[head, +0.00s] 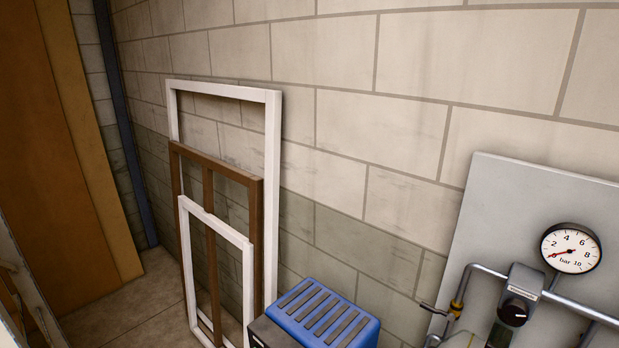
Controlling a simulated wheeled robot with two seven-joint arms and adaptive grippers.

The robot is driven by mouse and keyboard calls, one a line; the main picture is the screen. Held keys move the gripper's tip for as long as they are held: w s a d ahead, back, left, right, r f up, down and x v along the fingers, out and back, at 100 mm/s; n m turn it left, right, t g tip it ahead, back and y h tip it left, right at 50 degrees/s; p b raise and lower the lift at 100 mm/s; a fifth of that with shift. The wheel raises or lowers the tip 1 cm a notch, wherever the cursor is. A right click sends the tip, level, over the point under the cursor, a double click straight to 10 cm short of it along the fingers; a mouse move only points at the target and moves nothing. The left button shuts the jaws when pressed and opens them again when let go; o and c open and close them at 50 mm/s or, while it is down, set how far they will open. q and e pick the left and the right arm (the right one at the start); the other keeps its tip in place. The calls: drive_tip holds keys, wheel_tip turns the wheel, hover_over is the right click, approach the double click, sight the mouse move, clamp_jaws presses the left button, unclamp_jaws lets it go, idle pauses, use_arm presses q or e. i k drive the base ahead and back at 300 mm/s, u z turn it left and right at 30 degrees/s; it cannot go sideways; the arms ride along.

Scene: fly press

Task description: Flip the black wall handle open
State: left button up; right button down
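A grey panel (502,215) is mounted on the block wall at the right. At its lower left a small dark lever (433,310) sticks out to the left from a brass fitting (456,307) on a metal pipe. It may be the black wall handle, but it is small and I cannot tell its exact position. A black knob (513,313) sits on a grey box right of it. Neither of my grippers is in view.
A round gauge (571,248) is on the panel. A blue slatted-top unit (323,312) stands below, left of the panel. A white frame (273,180) and a brown frame (256,225) lean on the wall. Some floor (140,305) is clear at the left.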

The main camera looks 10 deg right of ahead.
sight(451, 317)
drive_tip(key=z, duration=0.75)
drive_tip(key=k, duration=0.45)
drive_tip(key=z, duration=1.05)
